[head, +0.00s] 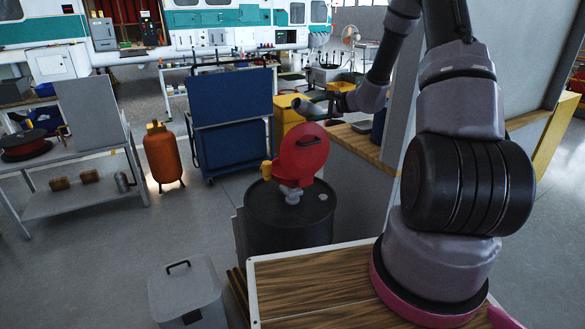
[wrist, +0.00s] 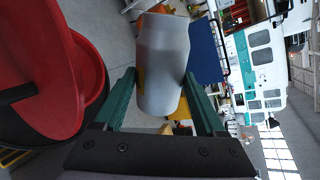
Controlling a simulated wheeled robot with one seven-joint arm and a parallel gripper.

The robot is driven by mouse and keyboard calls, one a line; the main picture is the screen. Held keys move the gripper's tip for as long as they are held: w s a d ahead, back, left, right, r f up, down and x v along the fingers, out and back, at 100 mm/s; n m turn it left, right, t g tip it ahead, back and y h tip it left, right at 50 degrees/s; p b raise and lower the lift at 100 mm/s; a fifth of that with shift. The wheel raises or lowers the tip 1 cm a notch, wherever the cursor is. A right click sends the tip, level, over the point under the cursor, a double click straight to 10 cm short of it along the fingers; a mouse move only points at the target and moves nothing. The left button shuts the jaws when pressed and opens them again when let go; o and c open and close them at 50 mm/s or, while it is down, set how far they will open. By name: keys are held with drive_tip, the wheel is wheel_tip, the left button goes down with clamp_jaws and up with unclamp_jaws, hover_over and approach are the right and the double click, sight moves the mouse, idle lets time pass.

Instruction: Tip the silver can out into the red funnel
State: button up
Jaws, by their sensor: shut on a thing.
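The silver can (wrist: 163,65) sits between the green fingers of my gripper (wrist: 160,95), which are shut on it. Against the sideways background in the wrist view, the can looks tipped over, roughly on its side. Its mouth and contents cannot be made out. The red funnel (head: 300,152), a round red piece with a black handle, stands on a dark drum (head: 290,220). It also shows in the wrist view (wrist: 85,75), at the left, apart from the can. In the head view my gripper (head: 315,105) is just above and behind the funnel's top edge, small and dark.
A wooden-topped bench (head: 310,290) is in front, with a grey bin (head: 187,292) to its left. A blue cart (head: 230,120) and an orange gas cylinder (head: 164,155) stand behind. A grey shelf table (head: 85,195) is at left. Open floor lies between them.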

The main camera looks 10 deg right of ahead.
drive_tip(key=shift+f+n+h, duration=0.25)
drive_tip(key=shift+n+h, duration=0.35)
drive_tip(key=shift+n, duration=0.3)
drive_tip(key=shift+a+r+n+h, duration=0.15)
drive_tip(key=shift+r+n+h, duration=0.15)
drive_tip(key=shift+r+n, duration=0.1)
drive_tip(key=shift+r+t+p, duration=0.15)
drive_tip(key=shift+t+p, duration=0.15)
drive_tip(key=shift+p, duration=0.05)
drive_tip(key=shift+s+a+n+h+p, duration=0.15)
drive_tip(key=shift+a+n+h+p, duration=0.2)
drive_tip(key=shift+n+h+p, duration=0.3)
drive_tip(key=shift+r+n+t+h+p, duration=0.3)
drive_tip(key=shift+n+h, duration=0.05)
drive_tip(key=shift+n, duration=0.2)
drive_tip(key=shift+a+f+n+h+p, duration=0.2)
drive_tip(key=shift+f+n+h+p, duration=0.1)
drive_tip(key=shift+n, duration=0.1)
idle(0.6)
